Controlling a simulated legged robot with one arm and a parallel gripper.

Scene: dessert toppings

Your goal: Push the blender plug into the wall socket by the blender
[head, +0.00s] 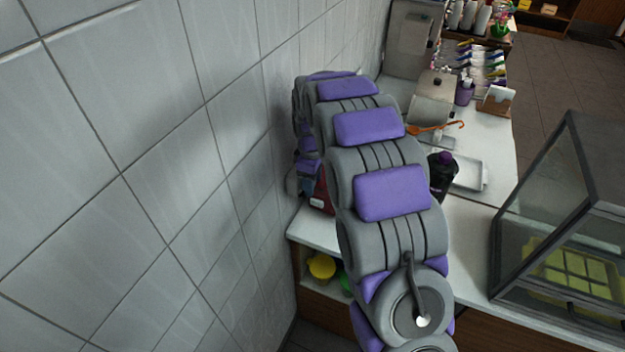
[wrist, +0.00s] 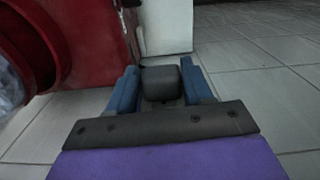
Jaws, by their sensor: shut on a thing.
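In the wrist view, my gripper (wrist: 162,88) has its blue fingers closed on a dark grey block, the blender plug (wrist: 160,82). The plug's front end faces away from the camera, so I cannot see its prongs. A red body, the blender (wrist: 92,40), stands close on the left of the wrist view. A little of it shows low beside my arm in the head view (head: 318,203). A pale block (wrist: 166,25) lies ahead of the plug; I cannot tell whether it is the socket. In the head view my arm hides most of the gripper and plug.
A tiled wall (head: 130,150) runs along the left, close to my arm. A white counter (head: 480,225) holds a dark container with a purple lid (head: 441,178) and a tray (head: 468,172). A glass case (head: 560,220) stands at right. Yellow and green items sit on a shelf below.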

